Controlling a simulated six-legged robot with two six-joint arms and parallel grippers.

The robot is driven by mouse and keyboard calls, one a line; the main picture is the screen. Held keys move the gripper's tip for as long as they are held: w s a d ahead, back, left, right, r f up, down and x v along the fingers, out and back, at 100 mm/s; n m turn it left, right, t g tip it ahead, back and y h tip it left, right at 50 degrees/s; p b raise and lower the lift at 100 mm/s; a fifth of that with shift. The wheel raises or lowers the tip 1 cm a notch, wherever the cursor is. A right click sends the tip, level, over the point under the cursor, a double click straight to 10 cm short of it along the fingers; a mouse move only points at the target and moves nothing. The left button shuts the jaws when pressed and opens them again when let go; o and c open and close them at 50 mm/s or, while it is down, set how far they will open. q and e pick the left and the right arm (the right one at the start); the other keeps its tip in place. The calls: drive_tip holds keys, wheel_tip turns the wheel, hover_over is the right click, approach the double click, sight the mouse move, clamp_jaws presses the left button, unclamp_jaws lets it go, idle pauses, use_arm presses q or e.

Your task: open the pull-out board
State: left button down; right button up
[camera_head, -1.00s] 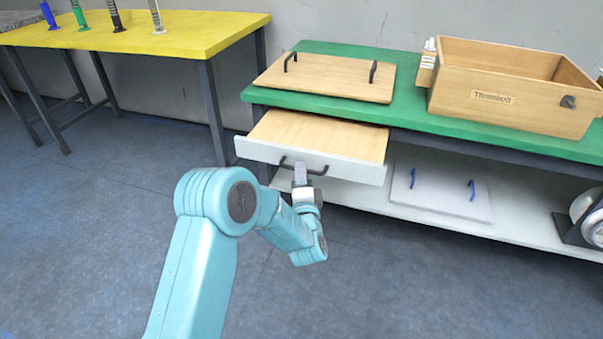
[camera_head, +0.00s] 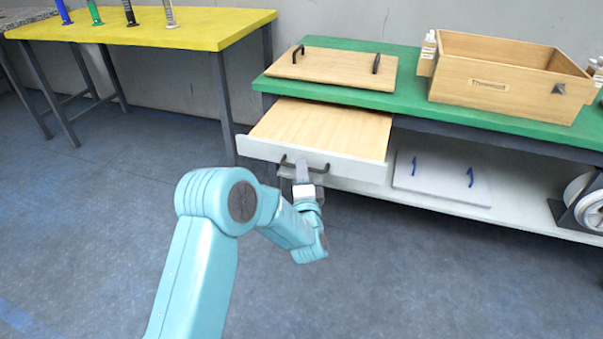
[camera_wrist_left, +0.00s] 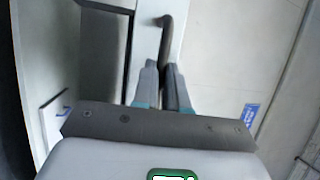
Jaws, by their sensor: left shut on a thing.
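The pull-out board (camera_head: 322,130) is a light wood panel with a white front, sticking out from under the green table top. Its dark bar handle (camera_head: 320,169) is on the white front. My left gripper (camera_head: 303,168) is shut on the handle. In the left wrist view, the fingers of my left gripper (camera_wrist_left: 160,72) close around the dark handle (camera_wrist_left: 166,36) against the white front. The fingers hide part of the handle. My right gripper is not in view.
The green table (camera_head: 412,101) carries a wooden lid (camera_head: 335,68) with two black handles and a wooden box (camera_head: 505,85). A white panel (camera_head: 440,178) with blue handles lies on the lower shelf. A yellow table (camera_head: 190,32) stands at left. The floor in front is clear.

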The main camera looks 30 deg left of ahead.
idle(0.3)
use_arm(q)
drive_tip(key=c, duration=1.2)
unclamp_jaws()
drive_tip(key=b+v, duration=0.1)
drive_tip(key=v, duration=1.5)
drive_tip(key=shift+d, duration=0.1)
